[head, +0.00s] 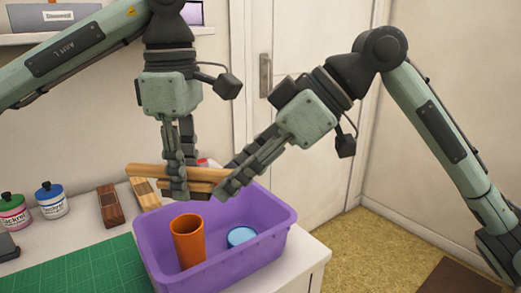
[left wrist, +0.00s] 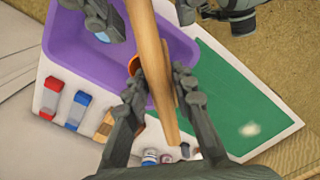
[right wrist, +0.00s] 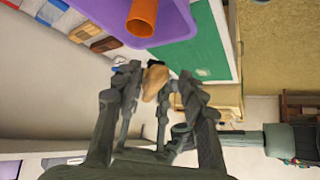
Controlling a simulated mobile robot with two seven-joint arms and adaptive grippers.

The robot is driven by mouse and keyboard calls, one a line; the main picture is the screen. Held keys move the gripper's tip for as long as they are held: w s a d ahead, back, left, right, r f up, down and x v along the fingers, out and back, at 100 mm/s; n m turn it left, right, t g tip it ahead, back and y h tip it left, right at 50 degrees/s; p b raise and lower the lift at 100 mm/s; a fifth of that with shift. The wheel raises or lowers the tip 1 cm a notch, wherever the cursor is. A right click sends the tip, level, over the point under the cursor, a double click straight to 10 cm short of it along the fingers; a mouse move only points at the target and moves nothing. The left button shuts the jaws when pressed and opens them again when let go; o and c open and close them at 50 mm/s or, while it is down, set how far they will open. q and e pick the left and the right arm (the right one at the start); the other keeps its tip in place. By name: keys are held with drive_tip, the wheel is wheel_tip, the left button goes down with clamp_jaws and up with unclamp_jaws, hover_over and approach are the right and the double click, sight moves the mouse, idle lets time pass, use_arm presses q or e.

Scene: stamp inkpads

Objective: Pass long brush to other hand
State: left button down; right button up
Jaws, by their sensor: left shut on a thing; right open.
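The long brush (head: 147,171) is a pale wooden piece held level above the purple bin. My left gripper (head: 174,189) points down and is shut on it near its middle; the left wrist view shows the brush (left wrist: 151,60) running lengthwise between the fingers (left wrist: 158,82). My right gripper (head: 224,182) comes in from the right, open, with its fingers around the brush's right end. In the right wrist view the brush end (right wrist: 155,82) lies between the open fingers (right wrist: 158,88). Whether they touch it I cannot tell.
The purple bin (head: 284,214) stands below, with an orange cup (head: 188,243) and a blue round thing (head: 241,236) in it. A green mat (head: 95,270), a brown block (head: 111,206) and paint jars (head: 51,199) lie to the left.

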drive_tip(key=shift+x, duration=0.95)
drive_tip(key=c, duration=0.9)
use_arm(q)
drive_tip(key=c, duration=1.2)
unclamp_jaws()
use_arm(e)
drive_tip(key=shift+s, duration=0.1)
clamp_jaws()
